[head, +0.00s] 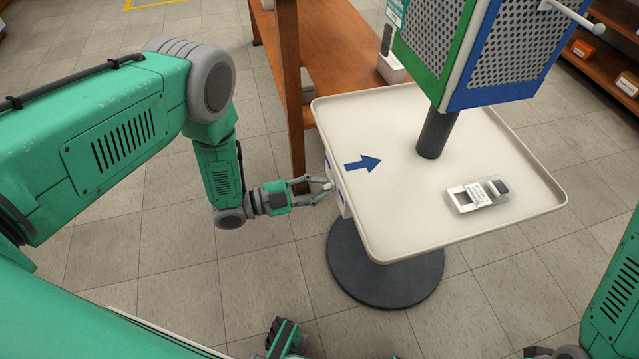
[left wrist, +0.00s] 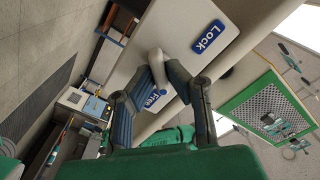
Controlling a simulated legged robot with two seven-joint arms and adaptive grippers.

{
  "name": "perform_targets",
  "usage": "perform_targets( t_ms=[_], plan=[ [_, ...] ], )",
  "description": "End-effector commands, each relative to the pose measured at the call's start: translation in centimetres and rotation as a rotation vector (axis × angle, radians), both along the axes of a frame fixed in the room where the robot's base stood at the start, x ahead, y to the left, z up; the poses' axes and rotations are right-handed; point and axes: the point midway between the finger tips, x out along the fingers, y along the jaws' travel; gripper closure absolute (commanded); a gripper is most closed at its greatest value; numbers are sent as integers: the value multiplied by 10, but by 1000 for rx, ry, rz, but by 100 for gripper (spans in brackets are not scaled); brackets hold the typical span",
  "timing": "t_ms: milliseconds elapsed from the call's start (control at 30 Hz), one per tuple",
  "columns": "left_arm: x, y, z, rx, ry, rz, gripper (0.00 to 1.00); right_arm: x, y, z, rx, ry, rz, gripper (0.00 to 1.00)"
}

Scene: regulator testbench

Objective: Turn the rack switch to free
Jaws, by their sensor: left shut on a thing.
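The rack switch is on the left side of the pale tray table (head: 470,245). In the left wrist view its pale lever (left wrist: 158,68) shows between my fingers, on a white plate with a blue "Lock" label (left wrist: 208,37) and a blue "Free" label (left wrist: 155,98). The lever's visible part is close to the "Free" label, which my fingers partly cover. My left gripper (head: 325,185) is shut on the lever; it also shows in the left wrist view (left wrist: 172,75). The lever's exact setting is hard to tell. My right gripper does not show.
A dark post (head: 436,135) carries a green and blue perforated panel (head: 505,50) above the table. A wooden shelf (head: 340,50) with an upright stands behind my left gripper.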

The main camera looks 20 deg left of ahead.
Motion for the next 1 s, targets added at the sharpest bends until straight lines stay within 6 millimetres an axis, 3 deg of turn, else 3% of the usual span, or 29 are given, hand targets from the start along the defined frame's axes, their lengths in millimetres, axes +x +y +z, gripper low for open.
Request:
perform_targets(
  t_ms=[667, 700, 767, 1000],
  plan=[
    [-1, 0, -3, 43, -50, 0, 100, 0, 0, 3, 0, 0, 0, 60],
    [-1, 0, -3, 43, -50, 0, 84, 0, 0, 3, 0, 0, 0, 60],
    [-1, 0, -3, 43, -50, 0, 68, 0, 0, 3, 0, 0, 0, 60],
    [-1, 0, -1, 39, -53, 0, 68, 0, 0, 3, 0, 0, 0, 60]
  ],
)
